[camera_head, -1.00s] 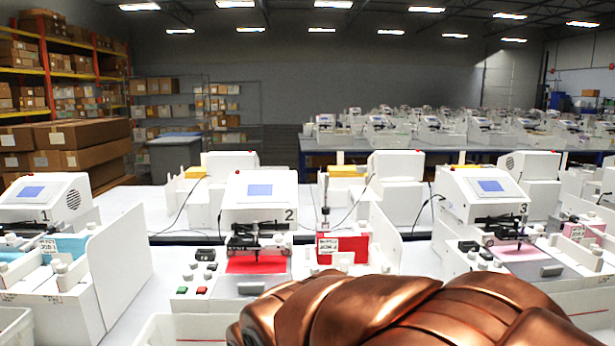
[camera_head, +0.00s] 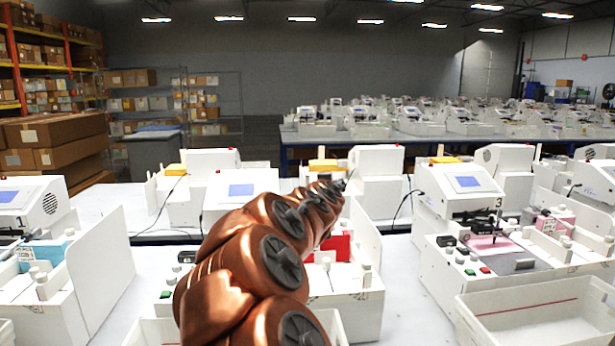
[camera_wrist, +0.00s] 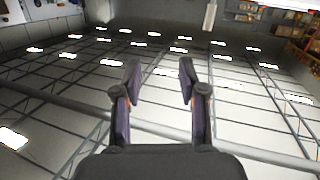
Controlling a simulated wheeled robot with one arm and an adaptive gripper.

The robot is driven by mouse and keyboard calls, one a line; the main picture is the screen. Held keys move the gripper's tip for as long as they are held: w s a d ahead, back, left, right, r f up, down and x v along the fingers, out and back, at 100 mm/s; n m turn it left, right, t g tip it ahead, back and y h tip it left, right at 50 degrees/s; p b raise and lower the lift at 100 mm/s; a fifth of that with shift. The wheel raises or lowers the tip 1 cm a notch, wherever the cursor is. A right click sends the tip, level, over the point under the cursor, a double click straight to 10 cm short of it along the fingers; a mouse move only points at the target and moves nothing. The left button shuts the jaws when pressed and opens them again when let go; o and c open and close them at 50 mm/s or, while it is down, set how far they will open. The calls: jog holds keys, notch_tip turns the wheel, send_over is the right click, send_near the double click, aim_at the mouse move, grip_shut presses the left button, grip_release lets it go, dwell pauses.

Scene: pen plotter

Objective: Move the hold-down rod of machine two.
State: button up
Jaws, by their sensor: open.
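Machine two (camera_head: 241,190) stands left of centre in the head view, a white plotter with a blue screen. My copper arm covers most of its front, so its hold-down rod cannot be made out. Part of its red piece (camera_head: 337,248) shows just right of my arm. My gripper (camera_wrist: 157,82) is open and empty in the wrist view, its two dark fingers apart, with the ceiling lamps and beams behind them. In the head view my arm reaches up and away over machine two; the fingertips are too small there to tell.
Machine three (camera_head: 465,190) stands to the right and machine one (camera_head: 35,205) to the left. A white bin (camera_head: 530,318) is at the front right. White machines stand behind, one at the centre (camera_head: 377,175). Bare white table (camera_head: 402,262) shows between machines two and three.

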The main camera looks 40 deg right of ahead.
aim_at(308, 179)
jog(key=shift+w+d+f+n+t+y+p, duration=0.5)
jog(key=shift+w+d+n+t+y, duration=0.4)
jog(key=shift+w, duration=1.1)
jog(key=shift+w+d+f+n+t+y+p, duration=0.3)
jog(key=shift+w+d+f+n+t+y, duration=0.3)
jog(key=shift+w+d+t+y, duration=0.95)
jog(key=shift+w+d+f+n+t+y+p, duration=0.25)
jog(key=shift+w+f+n+t+y+p, duration=0.4)
jog(key=shift+w, duration=1.75)
jog(key=shift+h, duration=0.3)
jog(key=shift+p+x, duration=0.55)
jog(key=shift+x, duration=2.1)
jog(key=shift+r, duration=0.1)
grip_shut()
